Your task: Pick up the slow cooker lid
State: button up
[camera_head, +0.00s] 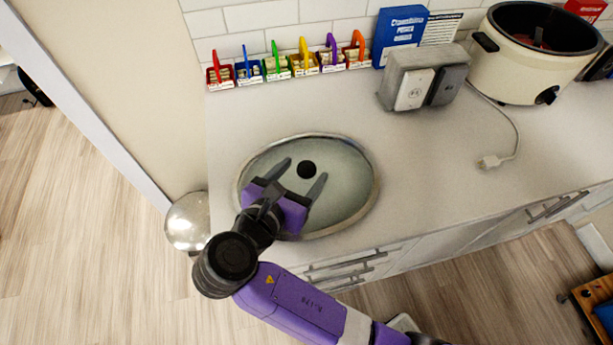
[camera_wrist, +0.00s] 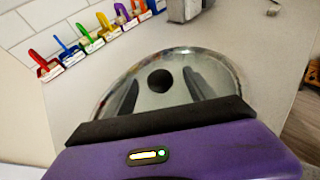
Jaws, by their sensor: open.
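The slow cooker lid (camera_head: 345,205) is an oval, glassy lid with a metal rim and a round black knob (camera_head: 307,169). It lies flat on the counter. My gripper (camera_head: 300,174) is over the lid, with its two grey fingers spread apart on either side of the knob. In the wrist view the lid (camera_wrist: 150,95) lies ahead, and its knob (camera_wrist: 160,80) shows between the fingers of my gripper (camera_wrist: 163,85). The gripper holds nothing. I cannot tell the exact height of the fingertips above the lid.
The cream slow cooker (camera_head: 515,75) stands open at the back right, its cord and plug (camera_head: 490,161) on the counter. A grey outlet box (camera_head: 420,78), a blue box (camera_head: 398,32) and several small colourful baskets (camera_head: 277,66) line the wall. Counter (camera_head: 430,190) right of the lid is clear.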

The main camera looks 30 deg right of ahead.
jog(key=shift+x, duration=1.45)
jog(key=shift+c, duration=0.4)
grip_shut()
